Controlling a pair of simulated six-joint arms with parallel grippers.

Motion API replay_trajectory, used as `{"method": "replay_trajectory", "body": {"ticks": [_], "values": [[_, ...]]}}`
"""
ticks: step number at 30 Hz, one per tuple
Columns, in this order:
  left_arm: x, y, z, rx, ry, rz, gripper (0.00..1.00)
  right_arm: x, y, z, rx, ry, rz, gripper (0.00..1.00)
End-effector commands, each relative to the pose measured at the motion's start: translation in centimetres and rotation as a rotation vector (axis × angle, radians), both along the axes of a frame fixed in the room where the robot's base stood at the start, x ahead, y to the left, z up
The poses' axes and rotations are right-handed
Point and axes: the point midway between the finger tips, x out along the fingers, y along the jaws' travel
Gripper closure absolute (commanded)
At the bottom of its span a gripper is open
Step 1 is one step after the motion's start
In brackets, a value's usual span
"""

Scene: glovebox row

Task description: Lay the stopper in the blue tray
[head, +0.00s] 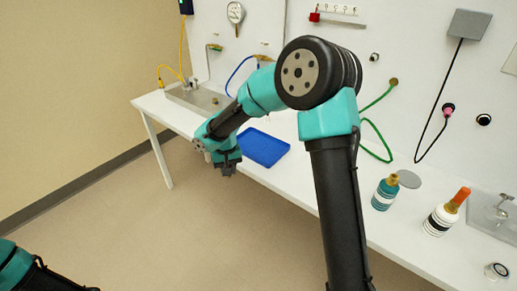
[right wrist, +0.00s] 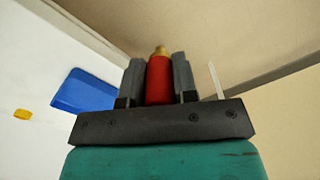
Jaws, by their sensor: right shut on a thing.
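The blue tray (head: 263,147) lies on the white bench, near its front edge, and also shows at the left of the right wrist view (right wrist: 84,92). My right gripper (head: 228,168) is left of the tray in the head view, around the bench's front edge. In the right wrist view its two fingers (right wrist: 158,82) are shut on a red stopper (right wrist: 159,80) with a tan tip. The stopper is hidden in the head view. The visible part of the tray looks empty. My left arm shows only at the bottom left corner, with its gripper out of view.
A teal-banded bottle (head: 384,194) and a black-and-white bottle with an orange top (head: 440,218) stand on the bench at right. A grey round disc (head: 408,179) lies behind them. A metal plate (head: 196,99) is at the bench's far left. Open floor lies in front.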

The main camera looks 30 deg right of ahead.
Motion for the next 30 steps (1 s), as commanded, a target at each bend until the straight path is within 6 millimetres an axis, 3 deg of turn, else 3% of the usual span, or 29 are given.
{"method": "replay_trajectory", "body": {"ticks": [6,15,21,30], "values": [[0.0,0.0,0.0,0.0,0.0,0.0,0.03,-1.4,-4.8,0.0,0.002,-0.002,0.247,1.0],[0.0,0.0,0.0,0.0,0.0,0.0,0.03,-3.8,-10.7,0.0,-0.001,-0.003,0.601,1.0],[0.0,0.0,0.0,0.0,0.0,0.0,0.03,-4.5,-12.1,0.0,-0.002,-0.003,0.703,1.0],[0.0,0.0,0.0,0.0,0.0,0.0,0.03,-4.6,-12.1,0.0,-0.002,-0.004,0.709,1.0]]}}
